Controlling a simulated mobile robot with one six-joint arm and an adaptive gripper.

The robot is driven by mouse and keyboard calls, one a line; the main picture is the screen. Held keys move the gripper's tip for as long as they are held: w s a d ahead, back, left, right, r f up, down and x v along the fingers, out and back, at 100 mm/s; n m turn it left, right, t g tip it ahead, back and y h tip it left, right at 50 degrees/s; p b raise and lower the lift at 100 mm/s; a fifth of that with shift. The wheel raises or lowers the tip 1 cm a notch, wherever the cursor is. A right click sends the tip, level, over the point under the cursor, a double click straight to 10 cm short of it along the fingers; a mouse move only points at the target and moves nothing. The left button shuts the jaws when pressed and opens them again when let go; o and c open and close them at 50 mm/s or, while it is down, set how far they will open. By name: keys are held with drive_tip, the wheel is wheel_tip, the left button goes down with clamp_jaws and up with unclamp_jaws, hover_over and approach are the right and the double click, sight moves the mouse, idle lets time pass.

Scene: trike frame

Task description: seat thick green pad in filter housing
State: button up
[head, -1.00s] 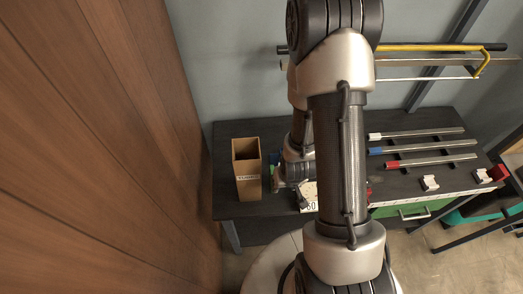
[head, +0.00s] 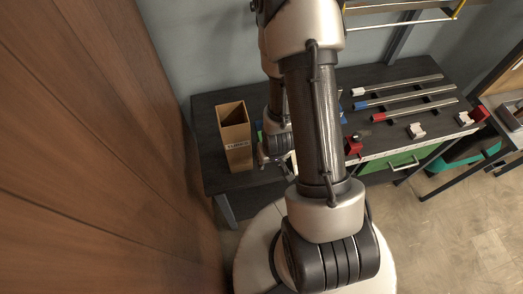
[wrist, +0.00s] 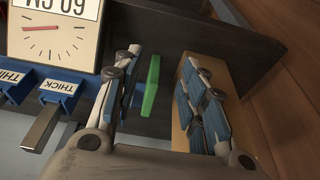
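A green pad (wrist: 151,86) shows in the wrist view, standing out narrow and upright in the picture between the two fingers of my gripper (wrist: 165,100). The fingers are apart, with a visible gap on each side of the pad. I cannot tell how far beyond the fingertips the pad is. I cannot identify the filter housing in either view.
An open cardboard box (head: 235,138) stands left on the dark bench (head: 205,110); it is behind the right finger in the wrist view. A dial gauge (wrist: 55,30) and a blue holder labelled THICK (wrist: 60,92) lie left there. Coloured-end bars (head: 410,100) lie right.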

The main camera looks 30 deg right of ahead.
sight(262, 136)
drive_tip(key=w+b, duration=0.1)
drive_tip(key=w, duration=0.2)
drive_tip(key=w+d+b, duration=0.1)
drive_tip(key=w, duration=0.1)
drive_tip(key=w+d+b, duration=0.1)
drive_tip(key=w+b, duration=0.1)
drive_tip(key=w, duration=0.1)
drive_tip(key=shift+w+d+r, duration=0.1)
drive_tip(key=shift+w+d, duration=0.1)
drive_tip(key=shift+w, duration=0.1)
drive_tip(key=b+x, duration=0.4)
drive_tip(key=x, duration=0.1)
drive_tip(key=shift+w+d+f, duration=0.1)
drive_tip(key=shift+f, duration=0.15)
drive_tip(key=shift+r, duration=0.1)
clamp_jaws()
